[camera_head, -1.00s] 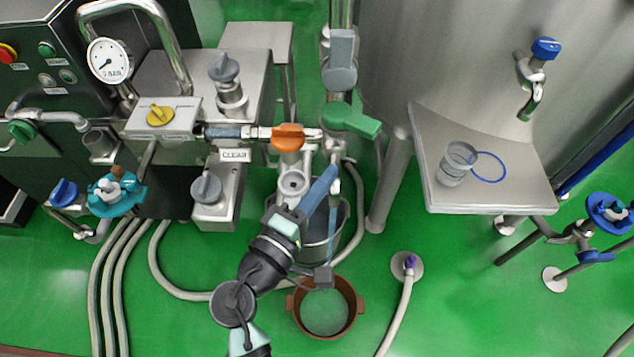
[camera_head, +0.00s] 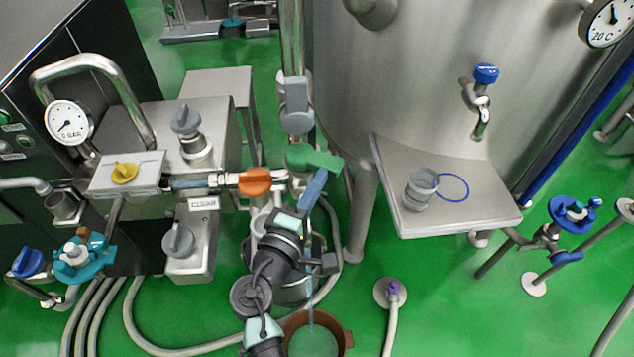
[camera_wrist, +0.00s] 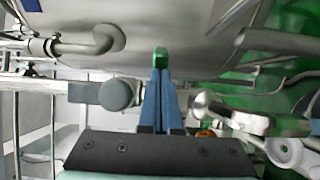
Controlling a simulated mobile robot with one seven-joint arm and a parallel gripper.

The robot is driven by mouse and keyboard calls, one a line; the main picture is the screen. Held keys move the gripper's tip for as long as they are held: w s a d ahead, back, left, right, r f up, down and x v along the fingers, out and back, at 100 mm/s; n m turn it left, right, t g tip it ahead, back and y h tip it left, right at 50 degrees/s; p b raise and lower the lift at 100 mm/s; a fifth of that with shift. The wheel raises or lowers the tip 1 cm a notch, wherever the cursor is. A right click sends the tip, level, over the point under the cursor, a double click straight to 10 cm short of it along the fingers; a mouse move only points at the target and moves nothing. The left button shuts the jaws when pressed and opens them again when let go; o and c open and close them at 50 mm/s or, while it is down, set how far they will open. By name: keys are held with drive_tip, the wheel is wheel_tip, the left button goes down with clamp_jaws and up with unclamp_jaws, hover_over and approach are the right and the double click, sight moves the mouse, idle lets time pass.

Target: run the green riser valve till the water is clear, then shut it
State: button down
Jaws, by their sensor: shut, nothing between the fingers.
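The green riser valve handle (camera_head: 314,158) sits on the steel riser pipe, pointing right in the head view. A piece of green (camera_wrist: 160,60) shows just beyond my fingertips in the wrist view. My gripper (camera_head: 321,174) is shut and empty, its blue fingers pressed together (camera_wrist: 160,75). The fingertips are just below the handle's right end; I cannot tell whether they touch it. A thin bluish water stream (camera_head: 310,290) falls into a brown tub (camera_head: 346,336). The tub's water (camera_head: 313,343) looks pale green; its clarity is hard to judge.
An orange handle (camera_head: 255,182) and a "CLEAR" label (camera_head: 204,204) are left of the riser. A grey bucket (camera_head: 318,250) stands partly behind my arm. A steel shelf (camera_head: 470,218) with a clear cup (camera_head: 421,188) is at right. A hose (camera_head: 391,320) lies on the green floor.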

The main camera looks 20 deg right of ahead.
sight(335, 175)
drive_tip(key=shift+d+n+t+y, duration=0.35)
drive_tip(key=shift+n+t+y, duration=0.15)
drive_tip(key=shift+y, duration=0.1)
drive_tip(key=shift+w+d+n+t+y+p, duration=0.15)
drive_tip(key=shift+d+n+t+y+p, duration=0.3)
drive_tip(key=shift+d+n+t+y, duration=0.7)
drive_tip(key=shift+w+d+y, duration=0.25)
drive_tip(key=shift+w+d, duration=0.25)
drive_tip(key=shift+w, duration=0.05)
drive_tip(key=shift+r, duration=0.1)
